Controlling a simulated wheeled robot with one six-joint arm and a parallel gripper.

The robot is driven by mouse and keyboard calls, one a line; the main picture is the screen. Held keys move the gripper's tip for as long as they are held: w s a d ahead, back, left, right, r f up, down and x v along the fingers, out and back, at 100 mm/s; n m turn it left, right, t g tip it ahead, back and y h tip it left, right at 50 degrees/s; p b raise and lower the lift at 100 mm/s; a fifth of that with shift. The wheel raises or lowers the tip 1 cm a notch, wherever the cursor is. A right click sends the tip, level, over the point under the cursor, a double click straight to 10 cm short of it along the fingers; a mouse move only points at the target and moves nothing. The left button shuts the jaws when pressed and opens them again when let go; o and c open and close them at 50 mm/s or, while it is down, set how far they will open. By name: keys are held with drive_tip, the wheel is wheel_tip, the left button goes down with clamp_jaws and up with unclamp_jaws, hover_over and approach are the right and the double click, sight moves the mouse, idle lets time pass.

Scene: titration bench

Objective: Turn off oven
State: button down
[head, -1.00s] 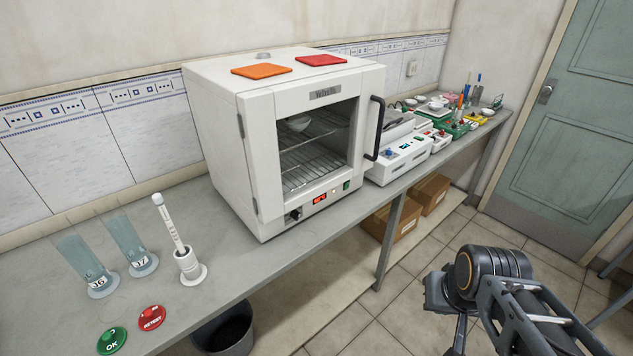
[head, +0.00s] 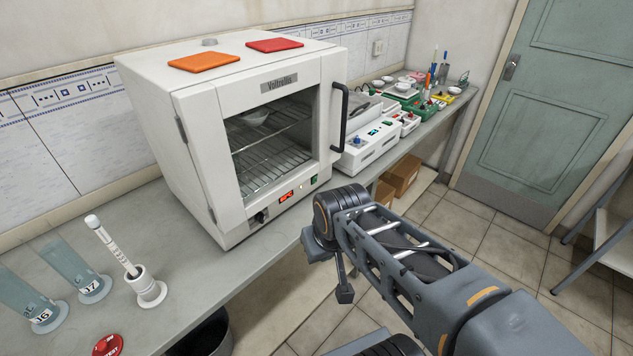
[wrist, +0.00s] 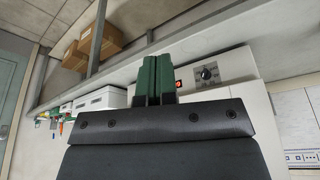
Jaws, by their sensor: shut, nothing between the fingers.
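The white oven (head: 205,150) stands on the bench with its glass door shut and a dark vertical handle at the right. Its lower front panel carries a dark knob (head: 260,217), a lit red display (head: 286,196) and a green switch (head: 314,180). In the wrist view, which is upside down, the knob (wrist: 208,73) and red display (wrist: 179,85) show to the right of my gripper (wrist: 153,60). Its green fingers are together and empty, pointing toward the bench edge. They cover part of the panel, and the green switch cannot be seen there. I cannot tell if they touch anything.
Orange (head: 204,62) and red (head: 275,45) pads lie on the oven. White instruments (head: 368,145) stand right of it. At the left are a white stand with a tube (head: 147,287), glass cylinders (head: 90,285) and a red button (head: 108,345). Boxes (head: 403,174) sit under the bench.

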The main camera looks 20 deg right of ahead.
sight(315, 178)
drive_tip(key=w+f+m+y+b, duration=0.8)
drive_tip(key=w+f+m+y, duration=0.15)
drive_tip(key=m, duration=0.65)
drive_tip(key=w+d+m+t+b, duration=0.2)
drive_tip(key=w+d+m+t, duration=0.2)
drive_tip(key=d+m+t, duration=0.3)
drive_tip(key=w+d+f+m+t+h+b, duration=0.1)
drive_tip(key=w+d+m+t, duration=0.3)
drive_tip(key=d+m+t, duration=0.3)
drive_tip(key=d+m, duration=0.1)
drive_tip(key=d, duration=0.2)
drive_tip(key=shift+d+f+b, duration=0.2)
drive_tip(key=shift+d+b, duration=0.05)
drive_tip(key=shift+b, duration=0.15)
drive_tip(key=x, duration=1.4)
drive_tip(key=shift+f+p, duration=0.15)
drive_tip(key=shift+p, duration=0.15)
